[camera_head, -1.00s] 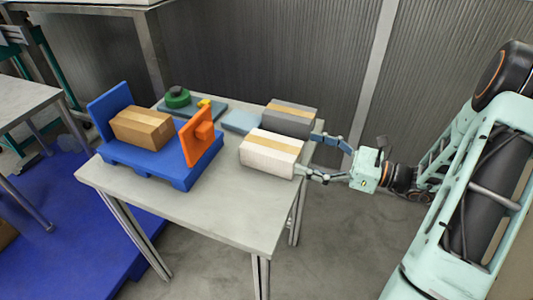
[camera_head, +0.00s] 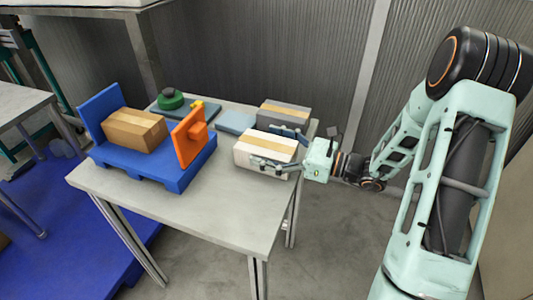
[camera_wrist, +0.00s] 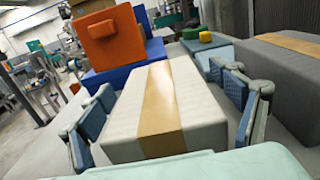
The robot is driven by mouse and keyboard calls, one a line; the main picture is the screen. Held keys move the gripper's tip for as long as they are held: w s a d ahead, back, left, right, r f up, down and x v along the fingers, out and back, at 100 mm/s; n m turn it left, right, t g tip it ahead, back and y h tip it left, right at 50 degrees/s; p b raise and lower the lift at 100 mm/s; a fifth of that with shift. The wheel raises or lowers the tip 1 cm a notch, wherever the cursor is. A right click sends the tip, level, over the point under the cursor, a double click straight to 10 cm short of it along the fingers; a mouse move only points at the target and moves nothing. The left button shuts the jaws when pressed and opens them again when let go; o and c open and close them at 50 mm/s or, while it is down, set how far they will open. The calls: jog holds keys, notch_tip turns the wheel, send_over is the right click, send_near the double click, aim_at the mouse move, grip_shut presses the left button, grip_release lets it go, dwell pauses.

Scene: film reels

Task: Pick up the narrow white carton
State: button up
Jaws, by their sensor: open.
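The white carton (camera_head: 258,151) with a tan tape strip lies on the grey table's right part. In the wrist view the white carton (camera_wrist: 198,97) lies lengthwise between the fingers. My gripper (camera_head: 274,147) reaches in from the right, one finger along the carton's near side, the other in the gap between it and the grey carton (camera_head: 284,112). In the wrist view my gripper (camera_wrist: 165,110) is open, its blue pads on either side of the white carton. I cannot tell whether the pads touch it.
The grey carton stands close behind the white one. A blue pallet (camera_head: 142,168) with a brown carton (camera_head: 136,129) and an orange upright block (camera_head: 189,137) stands to the left. A green round object (camera_head: 171,98) is at the back. The table's front (camera_head: 200,215) is clear.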

aim_at(267, 144)
jog(key=c, duration=1.5)
jog(key=shift+r, duration=0.1)
notch_tip(267, 144, up, 10)
jog(key=p, duration=0.2)
jog(key=shift+p, duration=0.3)
jog(key=d+f+t, duration=0.1)
jog(key=d+f, duration=0.1)
jog(key=d, duration=0.1)
jog(key=s+d+f+m+t+h, duration=0.1)
jog(key=d+f, duration=0.2)
jog(key=d, duration=0.1)
jog(key=d+f+m+t, duration=0.1)
jog(key=d+f, duration=0.2)
jog(key=shift+s+d+h, duration=0.3)
jog(key=shift+d, duration=0.1)
jog(key=shift+c, duration=0.3)
notch_tip(267, 144, up, 15)
jog(key=p, duration=2.2)
jog(key=shift+d, duration=0.25)
